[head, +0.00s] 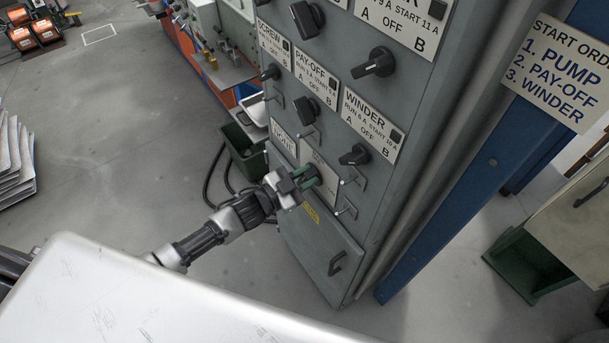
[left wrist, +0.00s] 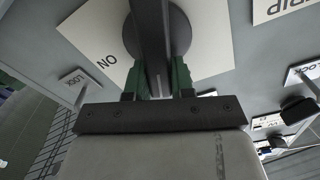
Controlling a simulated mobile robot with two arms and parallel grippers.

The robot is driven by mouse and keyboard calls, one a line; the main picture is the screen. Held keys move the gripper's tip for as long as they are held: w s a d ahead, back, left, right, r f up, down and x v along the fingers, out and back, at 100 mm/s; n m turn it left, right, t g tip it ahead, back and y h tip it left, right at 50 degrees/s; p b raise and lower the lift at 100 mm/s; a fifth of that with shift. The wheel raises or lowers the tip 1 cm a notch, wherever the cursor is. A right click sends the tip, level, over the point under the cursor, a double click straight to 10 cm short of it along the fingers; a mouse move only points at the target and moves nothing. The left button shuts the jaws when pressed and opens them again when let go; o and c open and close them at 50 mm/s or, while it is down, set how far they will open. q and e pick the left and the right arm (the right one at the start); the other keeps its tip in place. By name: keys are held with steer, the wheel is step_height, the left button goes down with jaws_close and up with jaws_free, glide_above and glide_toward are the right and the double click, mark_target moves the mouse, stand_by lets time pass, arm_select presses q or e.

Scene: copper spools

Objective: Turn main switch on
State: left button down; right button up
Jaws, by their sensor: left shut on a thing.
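The main switch has a dark bar handle on a round dark base (left wrist: 183,32), set on a white plate (left wrist: 95,32) in the left wrist view. The word ON, upside down, is printed on the plate left of the handle, which runs up and down in that picture. My left gripper (head: 306,178) is at the lower part of the grey cabinet (head: 330,245). Its green fingers (left wrist: 157,82) are shut on the handle, one on each side. In the head view the gripper hides most of the switch. My right gripper is not in view.
Several black knobs, such as the winder knob (head: 355,155), and small levers (head: 347,208) stick out above and right of the gripper. A cabinet door handle (head: 336,264) is below. A dark green bin (head: 245,155) stands left of the cabinet.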

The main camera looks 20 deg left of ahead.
mark_target(319, 183)
arm_select(q)
steer(key=m, duration=0.2)
steer(key=m+b, duration=0.1)
steer(key=shift+s+d+f, duration=0.2)
steer(key=shift+d+f, duration=0.05)
steer(key=m+b, duration=0.1)
steer(key=m, duration=0.1)
steer(key=f+m+b, duration=0.1)
steer(key=m, duration=0.1)
steer(key=m+b, duration=0.1)
steer(key=m, duration=0.2)
steer(key=shift+s+d+f, duration=0.25)
steer(key=shift+s+d, duration=0.05)
steer(key=shift+d, duration=0.1)
steer(key=shift+f+m+b, duration=0.15)
steer(key=shift+m+b, duration=0.45)
steer(key=shift+m, duration=0.35)
steer(key=shift+f+m+b, duration=0.15)
steer(key=shift+m+b, duration=0.45)
steer(key=shift+m, duration=0.35)
steer(key=c, duration=1)
jaws_free()
steer(key=shift+o, duration=0.2)
steer(key=shift+s, duration=0.1)
